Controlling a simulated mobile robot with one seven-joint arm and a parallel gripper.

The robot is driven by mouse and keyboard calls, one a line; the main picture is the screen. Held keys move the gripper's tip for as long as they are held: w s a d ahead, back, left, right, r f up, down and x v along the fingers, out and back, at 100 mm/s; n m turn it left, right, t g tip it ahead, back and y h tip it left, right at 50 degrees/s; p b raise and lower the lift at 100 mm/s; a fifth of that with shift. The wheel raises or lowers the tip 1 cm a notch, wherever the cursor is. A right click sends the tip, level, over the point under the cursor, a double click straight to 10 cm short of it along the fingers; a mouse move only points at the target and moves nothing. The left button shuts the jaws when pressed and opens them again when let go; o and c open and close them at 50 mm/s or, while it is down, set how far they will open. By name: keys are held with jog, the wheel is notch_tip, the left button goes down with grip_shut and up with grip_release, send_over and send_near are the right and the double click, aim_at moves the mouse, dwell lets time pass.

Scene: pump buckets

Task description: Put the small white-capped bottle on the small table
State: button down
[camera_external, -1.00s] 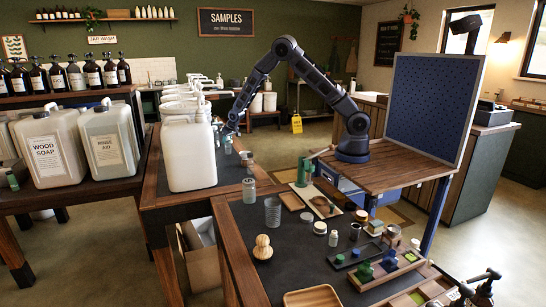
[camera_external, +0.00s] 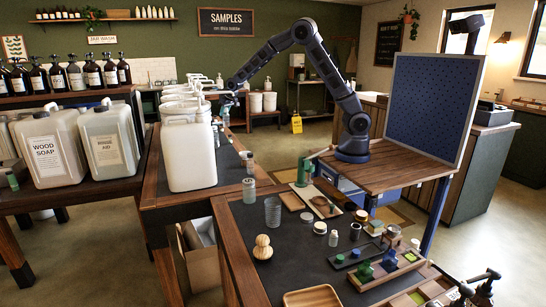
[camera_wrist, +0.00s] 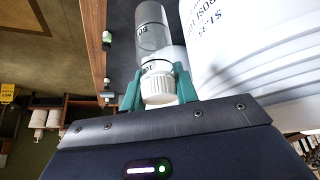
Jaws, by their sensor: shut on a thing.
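The small white-capped bottle (camera_wrist: 152,35) is clear grey with a printed label, and its white cap (camera_wrist: 158,90) points toward the wrist camera. My gripper (camera_wrist: 158,84) is shut on its cap end with green fingers on both sides. In the external view my gripper (camera_external: 229,98) is raised beside the large white jug, above the dark workbench (camera_external: 228,172); the bottle is too small there to make out clearly. A low small wooden table (camera_external: 266,115) bearing white buckets stands at the back. It also seems to show in the wrist view (camera_wrist: 76,113).
A large white jug (camera_external: 192,157) stands close to my gripper, with more jugs behind it. A grey canister (camera_external: 249,190) and a ribbed cup (camera_external: 273,211) stand on the benches. A yellow floor sign (camera_external: 297,124) stands on open floor.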

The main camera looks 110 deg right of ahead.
jog(key=shift+a+r, duration=0.1)
jog(key=shift+r, duration=0.15)
